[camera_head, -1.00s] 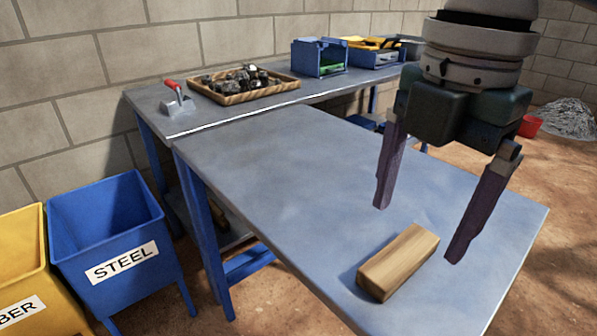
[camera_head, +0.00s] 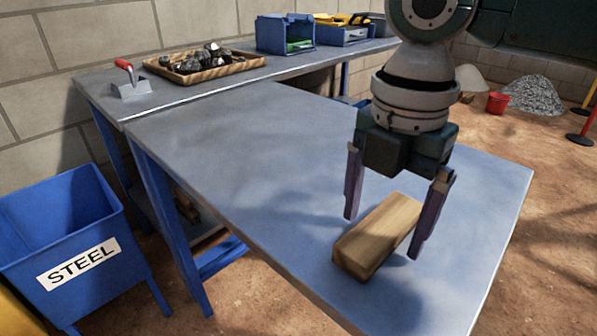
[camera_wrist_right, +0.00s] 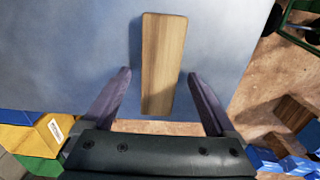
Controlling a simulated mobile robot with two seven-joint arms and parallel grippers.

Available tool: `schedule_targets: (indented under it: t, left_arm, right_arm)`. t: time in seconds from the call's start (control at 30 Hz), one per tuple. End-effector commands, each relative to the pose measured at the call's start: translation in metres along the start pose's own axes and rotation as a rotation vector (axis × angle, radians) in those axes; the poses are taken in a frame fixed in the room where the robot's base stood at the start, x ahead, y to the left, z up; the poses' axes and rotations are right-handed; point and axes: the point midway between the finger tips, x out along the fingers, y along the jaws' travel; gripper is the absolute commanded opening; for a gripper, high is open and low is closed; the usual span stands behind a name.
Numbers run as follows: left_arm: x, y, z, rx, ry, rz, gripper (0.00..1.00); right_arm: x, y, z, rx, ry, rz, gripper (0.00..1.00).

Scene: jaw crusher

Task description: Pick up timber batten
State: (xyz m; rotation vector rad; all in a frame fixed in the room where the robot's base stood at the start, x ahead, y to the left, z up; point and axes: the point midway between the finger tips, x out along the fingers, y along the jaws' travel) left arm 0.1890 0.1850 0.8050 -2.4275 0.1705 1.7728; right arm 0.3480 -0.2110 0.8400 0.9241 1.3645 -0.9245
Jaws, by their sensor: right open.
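The timber batten (camera_head: 378,236) is a light wooden block lying flat on the grey table (camera_head: 250,160) near its front right part. My right gripper (camera_head: 383,236) is open and points down, with one finger on each side of the batten in the head view. In the right wrist view the batten (camera_wrist_right: 162,62) lies ahead of and between the open fingers (camera_wrist_right: 158,98), with clear gaps on both sides. I cannot tell the exact height of the fingertips above the table. My left gripper does not show.
A wooden tray of dark lumps (camera_head: 205,66), a trowel (camera_head: 130,82) and blue bins (camera_head: 286,36) stand on the back table. A blue STEEL bin (camera_head: 70,235) stands at the left. The table around the batten is clear.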

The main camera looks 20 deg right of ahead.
Motion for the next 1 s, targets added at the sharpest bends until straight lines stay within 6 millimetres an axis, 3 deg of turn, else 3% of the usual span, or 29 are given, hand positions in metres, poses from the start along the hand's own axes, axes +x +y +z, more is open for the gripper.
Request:
schedule_targets:
  t: [0.2, 1.0]
  left_arm:
    - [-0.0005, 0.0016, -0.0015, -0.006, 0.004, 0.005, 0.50]
    - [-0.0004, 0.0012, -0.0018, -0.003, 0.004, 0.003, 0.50]
  right_arm:
    - [0.0002, 0.0000, -0.0001, 0.000, 0.000, 0.000, 0.89]
    - [-0.0001, 0.0000, -0.0002, 0.000, 0.000, 0.000, 0.00]
